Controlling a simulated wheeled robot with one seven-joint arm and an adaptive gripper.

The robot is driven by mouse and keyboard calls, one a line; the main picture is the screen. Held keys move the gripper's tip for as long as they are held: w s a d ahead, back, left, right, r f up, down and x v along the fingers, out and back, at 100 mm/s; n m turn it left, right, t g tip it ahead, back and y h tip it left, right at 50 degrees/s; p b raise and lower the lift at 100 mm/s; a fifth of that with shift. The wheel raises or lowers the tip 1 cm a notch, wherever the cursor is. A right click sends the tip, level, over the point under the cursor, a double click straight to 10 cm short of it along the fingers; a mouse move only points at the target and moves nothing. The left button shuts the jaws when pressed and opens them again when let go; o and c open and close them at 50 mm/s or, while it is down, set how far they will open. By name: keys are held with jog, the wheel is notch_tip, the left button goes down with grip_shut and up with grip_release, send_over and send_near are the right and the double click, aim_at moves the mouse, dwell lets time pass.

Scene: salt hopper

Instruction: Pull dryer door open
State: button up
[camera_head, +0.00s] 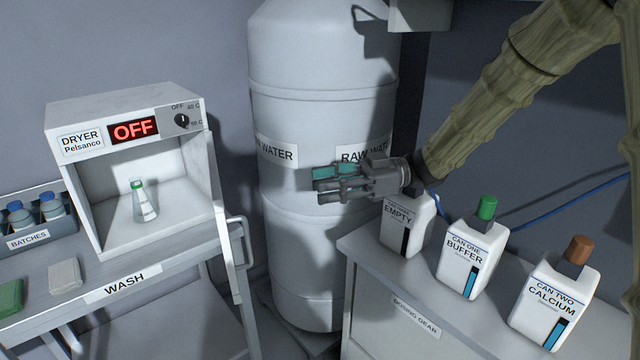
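The dryer (190,107) is a white box on the left with a red OFF display and a knob. Its front shows an open cavity (110,185), with a green-capped flask (145,207) standing inside. A pale panel (217,175) runs along its right side; I cannot tell whether it is the door or the side wall. A pale bar handle (243,243) is below and right of it. My gripper (318,184) points left in front of the raw water tank, right of the dryer and apart from it. Its teal-padded fingers look parted and empty.
The raw water tank (305,110) stands behind my gripper. The dosing gear cabinet (400,290) at right bears the EMPTY (400,235), BUFFER (468,262) and CALCIUM (553,305) bottles. The WASH bench (175,278) holds a batches rack (27,240), a pale block (65,276) and a green block (8,297).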

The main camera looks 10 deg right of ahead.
jog(key=w+d+f+p, duration=0.1)
jog(key=w+d+f, duration=0.1)
jog(key=w, duration=0.5)
jog(key=shift+w+d, duration=0.2)
jog(key=shift+d, duration=0.45)
